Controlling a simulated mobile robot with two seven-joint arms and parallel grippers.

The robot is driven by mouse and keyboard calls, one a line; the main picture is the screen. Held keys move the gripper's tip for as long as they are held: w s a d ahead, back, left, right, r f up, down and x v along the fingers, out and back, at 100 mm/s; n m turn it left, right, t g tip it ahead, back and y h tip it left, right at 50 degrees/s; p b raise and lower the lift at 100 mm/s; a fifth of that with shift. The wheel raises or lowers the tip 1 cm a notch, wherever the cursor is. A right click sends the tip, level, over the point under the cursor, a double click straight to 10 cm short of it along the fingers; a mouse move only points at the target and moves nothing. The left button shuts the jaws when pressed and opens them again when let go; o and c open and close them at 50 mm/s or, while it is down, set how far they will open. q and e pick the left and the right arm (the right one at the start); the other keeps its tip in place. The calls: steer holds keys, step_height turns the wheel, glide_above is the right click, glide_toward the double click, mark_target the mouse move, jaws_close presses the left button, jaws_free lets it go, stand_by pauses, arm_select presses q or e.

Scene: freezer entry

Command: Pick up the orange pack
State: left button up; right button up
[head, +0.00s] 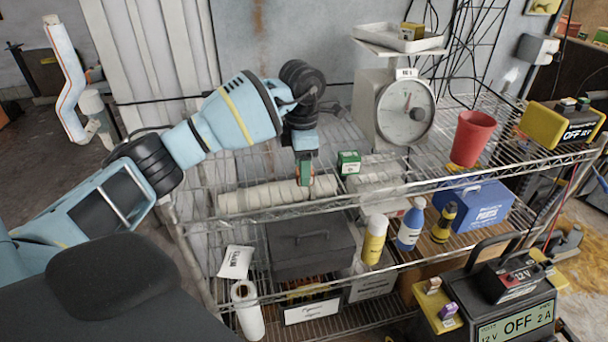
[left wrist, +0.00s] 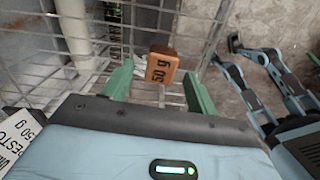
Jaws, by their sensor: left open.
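The fingers are apart, with a visible gap on each side of the pack. In the head view my left gripper (head: 305,173) points down over the top wire shelf (head: 240,182), and I cannot clearly make out the pack there behind the fingers. My right gripper is not in view.
A green box (head: 348,162) stands just right of the gripper. A pale roll (head: 278,194) lies in front along the shelf edge. A scale (head: 392,105), a red cup (head: 472,138) and a yellow device (head: 560,125) stand further right. Bottles (head: 411,224) stand on the lower shelf.

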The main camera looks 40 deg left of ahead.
arm_select(q)
step_height(320, 180, down, 2)
steer(key=c, duration=1.1)
steer(key=shift+o, duration=0.2)
steer(key=shift+r, duration=0.1)
steer(key=shift+r, duration=0.45)
step_height(320, 180, up, 2)
steer(key=shift+w+r, duration=0.1)
steer(key=shift+r, duration=0.05)
steer(key=s+d+r, duration=0.1)
steer(key=s+d, duration=1)
steer(key=shift+s+d+r+b, duration=0.15)
steer(key=shift+s+r+b, duration=0.1)
steer(key=shift+r+b, duration=0.05)
